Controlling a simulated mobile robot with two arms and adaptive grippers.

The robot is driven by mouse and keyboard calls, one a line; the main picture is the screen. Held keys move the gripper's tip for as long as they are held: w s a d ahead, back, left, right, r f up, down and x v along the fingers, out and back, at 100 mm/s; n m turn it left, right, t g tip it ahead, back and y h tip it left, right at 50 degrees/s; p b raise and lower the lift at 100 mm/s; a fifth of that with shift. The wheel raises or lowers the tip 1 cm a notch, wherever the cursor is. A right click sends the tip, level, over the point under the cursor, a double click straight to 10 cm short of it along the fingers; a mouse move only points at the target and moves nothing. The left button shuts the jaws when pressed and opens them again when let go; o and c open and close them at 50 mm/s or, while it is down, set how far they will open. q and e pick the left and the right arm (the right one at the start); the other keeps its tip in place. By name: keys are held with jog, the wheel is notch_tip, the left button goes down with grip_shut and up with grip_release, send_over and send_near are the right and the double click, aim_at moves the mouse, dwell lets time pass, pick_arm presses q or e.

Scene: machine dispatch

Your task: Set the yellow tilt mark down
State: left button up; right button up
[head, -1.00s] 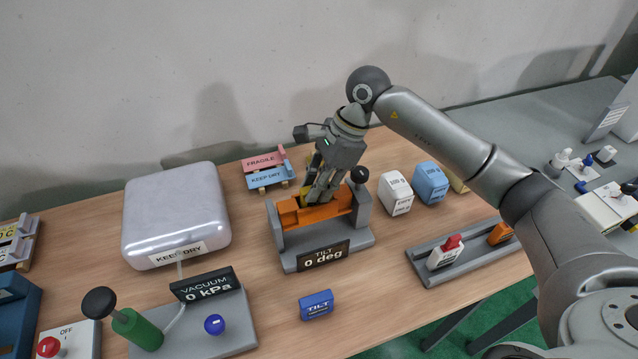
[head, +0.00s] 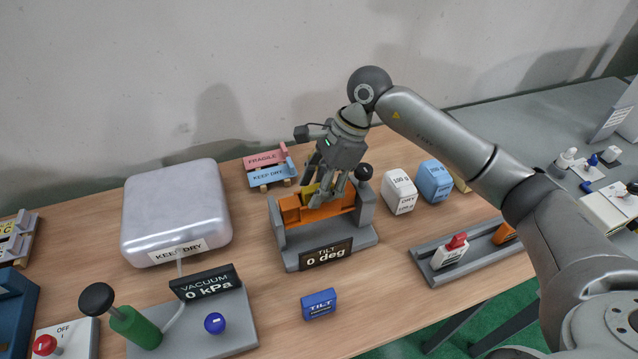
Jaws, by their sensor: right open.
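The yellow tilt mark (head: 311,189) shows as a small yellow piece at the orange bar (head: 290,212) of the tilt stand, partly hidden by my fingers. My right gripper (head: 327,190) is just above the orange bar, open, with its fingers around or beside the yellow piece; I cannot tell whether they touch it. The tilt stand's display (head: 326,255) reads 0 deg. My left gripper is not in view.
A black knob (head: 364,172) stands close to the right of my gripper. White (head: 399,191) and blue (head: 434,181) weights are further right. A blue TILT block (head: 319,304) lies in front. The FRAGILE and KEEP DRY signs (head: 266,176) stand behind left. A silver case (head: 177,212) is at left.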

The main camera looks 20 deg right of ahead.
jog(key=shift+s+d+f, duration=0.1)
jog(key=shift+f, duration=0.2)
jog(key=shift+r, duration=0.1)
jog(key=shift+r+p, duration=0.4)
jog(key=shift+p, duration=0.2)
jog(key=shift+d+r+p, duration=0.1)
jog(key=shift+r+p, duration=0.35)
jog(key=shift+p, duration=0.1)
jog(key=shift+w+d+r+b, duration=0.3)
jog(key=shift+d+r+b, duration=0.2)
jog(key=shift+b, duration=0.5)
jog(key=b+v, duration=0.3)
jog(key=v, duration=0.7)
jog(key=shift+a+r, duration=0.2)
jog(key=shift+r, duration=0.15)
jog(key=shift+s, duration=0.15)
